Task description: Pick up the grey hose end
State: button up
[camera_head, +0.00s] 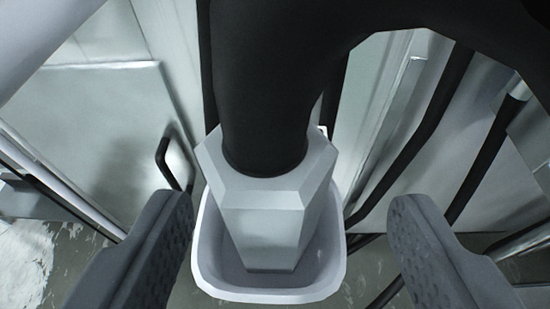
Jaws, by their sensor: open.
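The grey hose end (268,218) is a light grey angular fitting on a thick black hose (262,90). The hose arches in from the upper right and comes down into the fitting. The fitting's lower part stands inside a pale, cup-like holder with a rounded rim (270,297). My gripper (290,225) is open, with one dark grey finger to the left of the fitting and the other to the right. A gap shows between each finger and the fitting in this view. The fingertips are level with the fitting's lower body; their exact depth is hard to tell.
A pale metal panel (100,140) with a dark bent handle (172,162) stands at the left. Black hoses or cables (425,135) run down the right side, behind the right finger. Pipes cross at the lower right, and a stained floor (30,265) shows below.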

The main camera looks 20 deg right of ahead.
aim_at(260, 232)
jog(key=shift+w+a+b+x, duration=0.15)
jog(key=shift+b+x, duration=0.1)
jog(key=shift+x, duration=0.45)
jog(key=shift+a+b+x, duration=0.15)
jog(key=shift+b+x, duration=0.05)
jog(key=shift+x, duration=0.45)
jog(key=shift+w+a+b+x, duration=0.15)
jog(key=shift+b+x, duration=0.1)
jog(key=shift+x, duration=0.45)
jog(key=shift+w+d+f, duration=0.15)
jog(key=shift+w+d, duration=0.1)
jog(key=shift+w, duration=0.4)
jog(key=c, duration=1.3)
